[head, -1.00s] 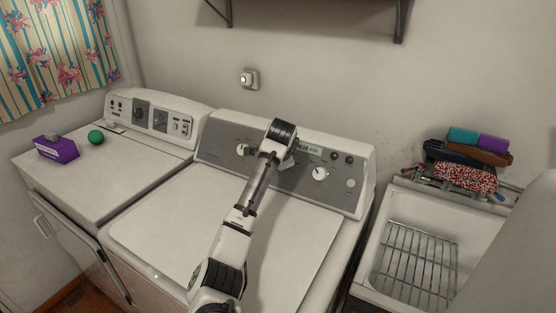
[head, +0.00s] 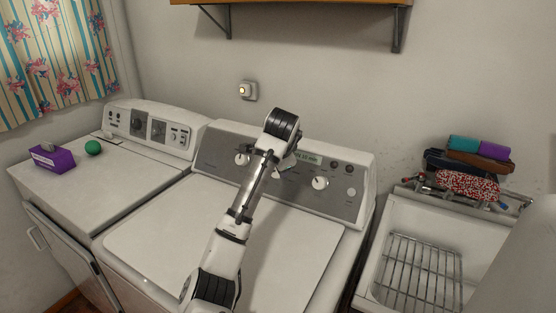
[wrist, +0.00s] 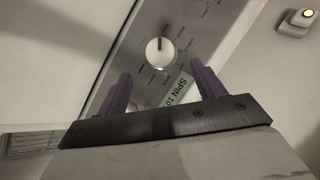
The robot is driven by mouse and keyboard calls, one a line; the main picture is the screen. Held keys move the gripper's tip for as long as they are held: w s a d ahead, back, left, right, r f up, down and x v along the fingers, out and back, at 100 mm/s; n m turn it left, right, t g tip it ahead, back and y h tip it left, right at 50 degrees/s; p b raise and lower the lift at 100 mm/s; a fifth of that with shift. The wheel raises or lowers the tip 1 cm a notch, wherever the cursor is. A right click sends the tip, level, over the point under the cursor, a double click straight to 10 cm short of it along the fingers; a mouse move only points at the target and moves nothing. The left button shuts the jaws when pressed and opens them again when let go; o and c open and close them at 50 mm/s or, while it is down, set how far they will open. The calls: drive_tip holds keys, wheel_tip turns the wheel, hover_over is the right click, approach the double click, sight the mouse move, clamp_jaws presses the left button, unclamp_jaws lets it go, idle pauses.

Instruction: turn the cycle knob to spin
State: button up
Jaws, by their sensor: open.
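The washer's grey control panel (head: 217,151) carries a white knob on the left (head: 242,159) and another on the right (head: 320,183). In the wrist view, a round white knob (wrist: 159,52) with a dark pointer mark towards the picture's top sits just beyond and between my fingertips. I cannot tell for sure which panel knob this is. Beside it a display (wrist: 178,89) reads "SPIN 10", its end cut off by my gripper. My gripper (wrist: 160,70) is open and empty, its two purple fingers apart. In the head view my arm hides part of the panel.
A second machine (head: 105,165) stands left, with a purple box (head: 53,160) and green ball (head: 93,148) on top. A sink with a rack (head: 420,272) is right, folded cloths (head: 468,184) behind it. A shelf (head: 300,3) hangs above; a lit wall fixture (head: 247,90) is below it.

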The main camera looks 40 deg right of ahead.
drive_tip(key=b+v, duration=0.1)
drive_tip(key=v, duration=0.5)
drive_tip(key=shift+f, duration=0.1)
idle(0.4)
